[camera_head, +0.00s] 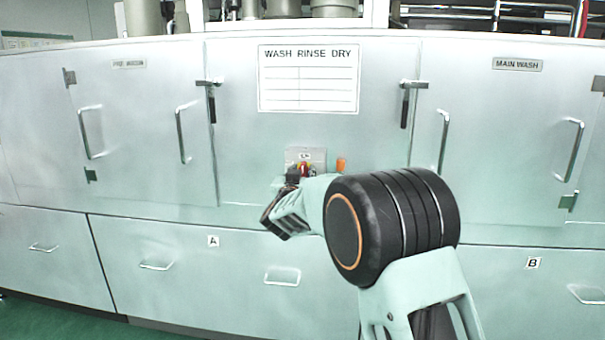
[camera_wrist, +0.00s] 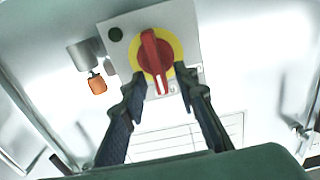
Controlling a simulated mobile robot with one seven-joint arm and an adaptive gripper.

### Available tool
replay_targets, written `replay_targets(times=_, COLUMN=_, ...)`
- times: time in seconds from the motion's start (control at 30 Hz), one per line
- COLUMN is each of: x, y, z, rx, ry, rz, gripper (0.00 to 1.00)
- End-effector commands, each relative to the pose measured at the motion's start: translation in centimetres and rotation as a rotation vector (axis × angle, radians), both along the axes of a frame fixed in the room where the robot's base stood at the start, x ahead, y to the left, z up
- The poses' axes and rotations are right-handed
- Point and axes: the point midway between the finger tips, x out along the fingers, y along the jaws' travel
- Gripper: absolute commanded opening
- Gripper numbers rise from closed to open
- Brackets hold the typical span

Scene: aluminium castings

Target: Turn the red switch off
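The red switch (camera_wrist: 155,55) is a rotary knob on a yellow disc, set on a grey plate (camera_wrist: 187,22) on the machine front. In the wrist view its handle bar runs almost straight up and down in the picture, slightly tilted. My gripper (camera_wrist: 160,88) is open, its two dark fingers on either side of the handle's lower end, with a gap showing on each side. I cannot tell how far the fingertips are from the panel. In the head view the switch (camera_head: 304,169) shows small and partly hidden behind my gripper (camera_head: 297,178).
An orange part (camera_wrist: 97,84) on a grey cylinder sticks out beside the switch plate; it also shows in the head view (camera_head: 341,164). A "WASH RINSE DRY" sign (camera_head: 308,78) is above. Doors with protruding handles (camera_head: 183,134) flank the middle panel.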

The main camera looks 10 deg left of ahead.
Motion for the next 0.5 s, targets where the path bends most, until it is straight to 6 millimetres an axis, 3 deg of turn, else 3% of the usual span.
replay_targets(times=0.4, x=0.62, y=-0.04, z=0.01, rx=0.000, ry=0.000, rz=0.000, gripper=0.28)
replay_targets(times=0.5, x=0.61, y=-0.04, z=0.02, rx=0.000, ry=0.000, rz=0.000, gripper=0.17)
